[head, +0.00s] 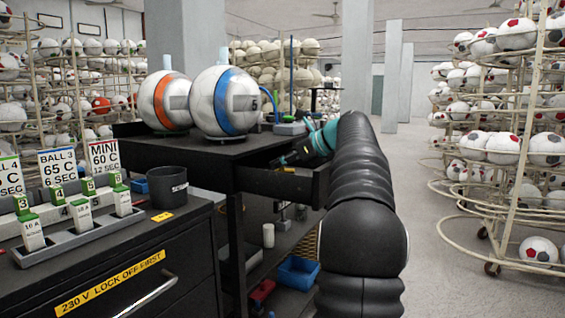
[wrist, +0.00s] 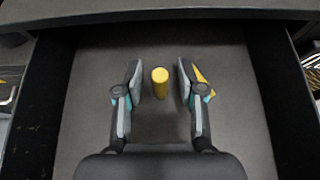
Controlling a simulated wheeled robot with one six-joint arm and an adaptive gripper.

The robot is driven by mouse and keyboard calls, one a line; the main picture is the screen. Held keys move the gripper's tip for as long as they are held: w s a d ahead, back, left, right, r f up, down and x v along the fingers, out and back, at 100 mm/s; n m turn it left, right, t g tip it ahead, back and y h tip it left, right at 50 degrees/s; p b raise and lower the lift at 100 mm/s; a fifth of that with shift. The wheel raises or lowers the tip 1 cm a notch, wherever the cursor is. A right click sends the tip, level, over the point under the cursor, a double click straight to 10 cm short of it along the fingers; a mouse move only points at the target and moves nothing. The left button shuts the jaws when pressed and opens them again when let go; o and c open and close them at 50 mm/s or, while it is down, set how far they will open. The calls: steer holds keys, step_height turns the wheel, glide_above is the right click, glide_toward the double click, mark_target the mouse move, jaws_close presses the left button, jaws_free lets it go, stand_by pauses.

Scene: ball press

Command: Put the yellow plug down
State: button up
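The yellow plug (wrist: 161,90) is a small yellow cylinder inside the open drawer (wrist: 225,140) in the wrist view. I cannot tell whether it stands or lies. My gripper (wrist: 160,80) is open, with one finger on each side of the plug and a visible gap on both sides. In the head view, my gripper (head: 290,158) reaches over the open drawer (head: 283,186) under the dark bench top; the plug is hidden there. A flat yellow piece (wrist: 204,76) shows partly behind the right finger.
Two large balls, one orange-striped (head: 163,101) and one blue-striped (head: 225,102), stand on the bench (head: 190,145). A dark cabinet (head: 130,260) with a rack of labelled fuses and a black cup (head: 168,188) stands at the left. The drawer walls flank my gripper.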

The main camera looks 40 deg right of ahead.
steer(key=shift+s+d+r, duration=0.15)
steer(key=shift+s+r, duration=0.1)
steer(key=shift+r, duration=0.15)
steer(key=p+v, duration=0.1)
steer(key=v, duration=1)
steer(key=shift+s, duration=0.1)
